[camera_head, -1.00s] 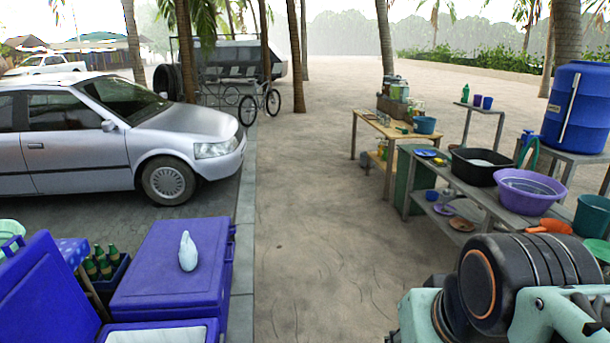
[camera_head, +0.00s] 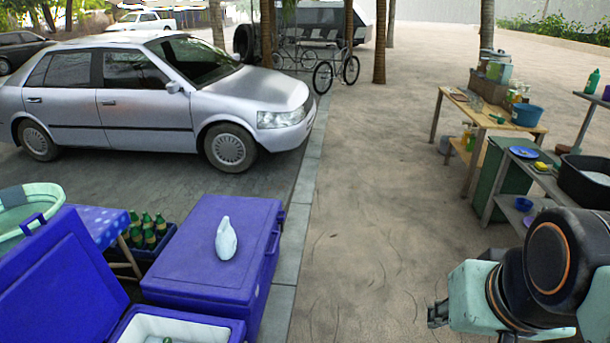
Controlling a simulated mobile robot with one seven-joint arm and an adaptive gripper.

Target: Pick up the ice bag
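The ice bag (camera_head: 226,239) is a small, pale blue-white bag with a pinched top. It stands upright on the closed lid of a blue cooler (camera_head: 190,260), left of centre in the head view. My arm is at the lower right, well to the right of the bag and apart from it. A dark end piece, seemingly my gripper (camera_head: 437,314), shows at the arm's left edge. Its fingers are too small and hidden to read. Nothing of mine touches the bag.
An open blue cooler (camera_head: 185,328) stands in front, its lid raised at left. A crate of green bottles (camera_head: 150,238) sits beside the closed cooler. A silver car (camera_head: 160,100) is parked behind. Tables with basins (camera_head: 495,122) line the right. Sandy ground between is clear.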

